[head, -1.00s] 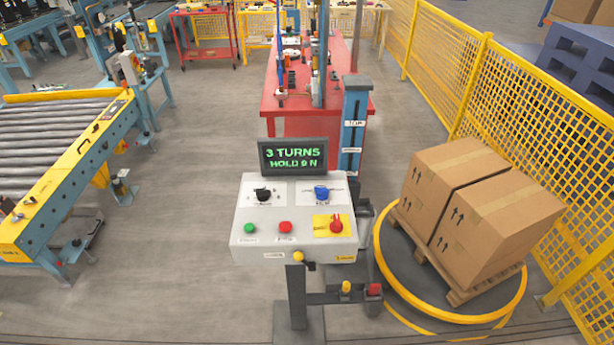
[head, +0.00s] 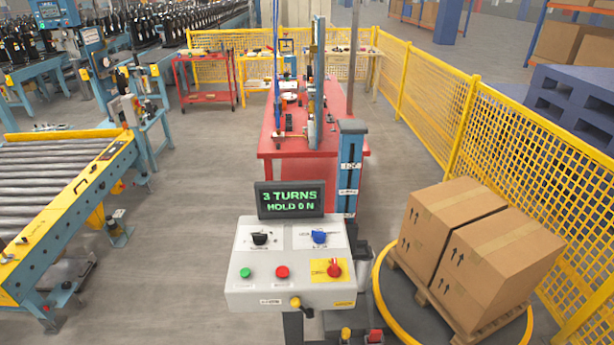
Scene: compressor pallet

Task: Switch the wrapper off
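The wrapper's grey control box (head: 290,298) stands on a post at the bottom middle of the head view. Its display (head: 290,200) reads "3 TURNS" and "HOLD 0 N" in green. The upper row has a black knob (head: 260,238) and a blue knob (head: 319,237). Below are a green button (head: 245,272), a red button (head: 282,272) and a red rotary switch (head: 334,269) on a yellow plate. The knob positions are too small to tell. Cartons (head: 500,265) stand on a wooden pallet on the yellow-rimmed turntable (head: 384,302). Neither gripper is in view.
A yellow mesh fence (head: 525,140) runs along the right side. A roller conveyor (head: 70,185) is at the left. A red workbench (head: 300,150) stands behind the box, beside the blue wrapper mast (head: 350,170). Grey floor (head: 190,220) is clear between conveyor and box.

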